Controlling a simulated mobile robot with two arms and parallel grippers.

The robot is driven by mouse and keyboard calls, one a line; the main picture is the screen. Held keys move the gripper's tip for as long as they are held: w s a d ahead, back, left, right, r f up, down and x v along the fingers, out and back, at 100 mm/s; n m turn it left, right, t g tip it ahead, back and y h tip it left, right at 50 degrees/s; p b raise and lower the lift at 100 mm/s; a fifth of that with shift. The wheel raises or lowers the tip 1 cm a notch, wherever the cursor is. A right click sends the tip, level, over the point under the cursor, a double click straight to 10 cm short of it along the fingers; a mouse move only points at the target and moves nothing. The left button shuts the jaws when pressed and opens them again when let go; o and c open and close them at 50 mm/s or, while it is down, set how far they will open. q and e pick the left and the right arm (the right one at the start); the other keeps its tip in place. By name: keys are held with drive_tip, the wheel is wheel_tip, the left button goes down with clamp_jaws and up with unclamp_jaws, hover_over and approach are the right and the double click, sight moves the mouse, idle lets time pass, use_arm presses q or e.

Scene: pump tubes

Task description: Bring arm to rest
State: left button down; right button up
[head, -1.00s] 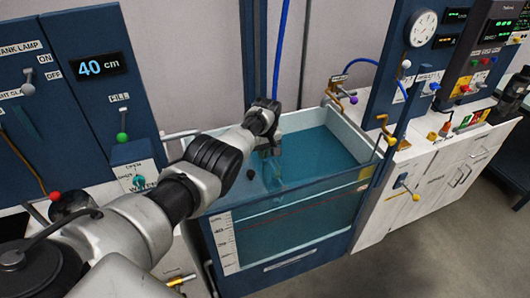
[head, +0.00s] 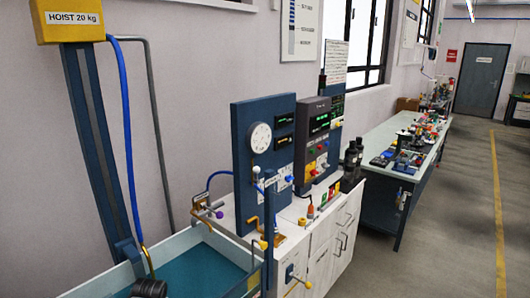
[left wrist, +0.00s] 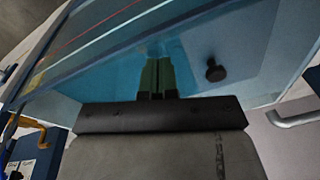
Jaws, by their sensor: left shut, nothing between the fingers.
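My left gripper (left wrist: 157,80) shows in the left wrist view with its two greenish fingers together and nothing between them. It is in front of or over the blue water of the tank (left wrist: 90,82); I cannot tell how near the fingers are to the glass or water. The left gripper is out of the head view. My right arm and gripper are not in view.
A blue hoist post with a yellow box (head: 68,20) rises behind the tank. A panel with a round gauge (head: 260,138) stands on a white cabinet (head: 322,250) to the right. A cluttered workbench (head: 400,170) lies beyond. The floor at right (head: 440,245) is clear.

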use_arm(q)
drive_tip(key=s+d+f+m+t, duration=0.1)
drive_tip(key=s+d+m, duration=0.15)
drive_tip(key=s, duration=0.65)
drive_tip(key=s+d+m, duration=0.2)
drive_tip(key=s+d, duration=0.2)
drive_tip(key=s, duration=0.4)
drive_tip(key=s+d+r+m+t+h, duration=0.1)
drive_tip(key=s+d+r+m, duration=0.1)
drive_tip(key=s+r, duration=0.5)
drive_tip(key=s+d+r+m+t+h, duration=0.1)
drive_tip(key=s+d+r+m, duration=0.1)
drive_tip(key=s, duration=0.8)
wheel_tip(320, 180, down, 32)
drive_tip(key=r+g+b, duration=0.1)
drive_tip(key=g+b, duration=0.1)
drive_tip(key=b, duration=0.5)
drive_tip(key=s+a+f+b, duration=0.1)
drive_tip(key=s+f+b, duration=0.1)
drive_tip(key=s+f, duration=0.6)
drive_tip(key=s+a+f+b, duration=0.2)
drive_tip(key=s+f, duration=0.7)
drive_tip(key=f, duration=0.5)
drive_tip(key=shift+a+f+g+y+b, duration=0.15)
drive_tip(key=shift+g+y+b, duration=0.15)
drive_tip(key=shift+g+b, duration=0.15)
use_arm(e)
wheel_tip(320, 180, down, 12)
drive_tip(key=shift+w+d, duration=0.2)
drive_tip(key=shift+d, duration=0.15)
